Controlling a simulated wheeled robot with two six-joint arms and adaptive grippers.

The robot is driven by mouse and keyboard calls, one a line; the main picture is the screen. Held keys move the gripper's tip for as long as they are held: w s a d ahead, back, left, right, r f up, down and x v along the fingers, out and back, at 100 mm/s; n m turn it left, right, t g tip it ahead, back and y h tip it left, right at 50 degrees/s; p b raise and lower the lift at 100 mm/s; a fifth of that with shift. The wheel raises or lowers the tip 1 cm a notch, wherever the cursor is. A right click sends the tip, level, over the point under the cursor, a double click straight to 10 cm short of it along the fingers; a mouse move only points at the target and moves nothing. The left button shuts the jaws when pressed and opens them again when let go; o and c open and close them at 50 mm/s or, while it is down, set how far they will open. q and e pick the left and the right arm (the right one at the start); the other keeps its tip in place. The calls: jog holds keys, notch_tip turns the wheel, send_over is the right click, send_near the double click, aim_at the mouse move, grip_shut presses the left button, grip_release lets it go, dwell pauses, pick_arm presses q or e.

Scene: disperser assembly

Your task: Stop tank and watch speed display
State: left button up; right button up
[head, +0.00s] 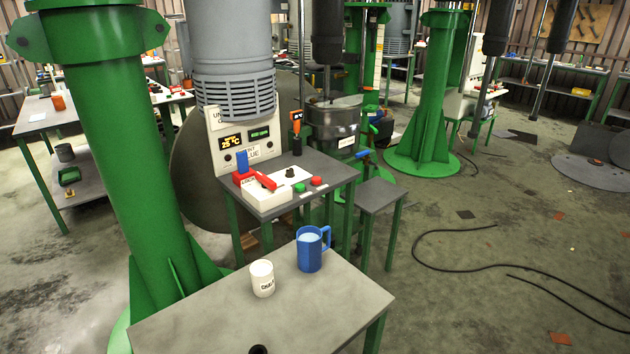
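A pale control panel (243,138) stands upright at the back of a small grey table. Its lit orange display (232,143) seems to read 25 °C; two small greenish fields (259,134) beside it are too small to read. A metal tank (335,122) stands behind the table, to its right. On the table are a white box (266,194) with red and blue parts, a black knob (290,173), a red button (316,181) and a green button (300,188). I cannot tell whether the tank is running. Neither gripper is in view.
A nearer grey table (330,305) holds a blue mug (310,250) and a white cup (262,278). A green column (120,150) stands at left. A small side table (377,194) adjoins the panel's table. Black cables (470,262) cross the otherwise mostly open floor at right.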

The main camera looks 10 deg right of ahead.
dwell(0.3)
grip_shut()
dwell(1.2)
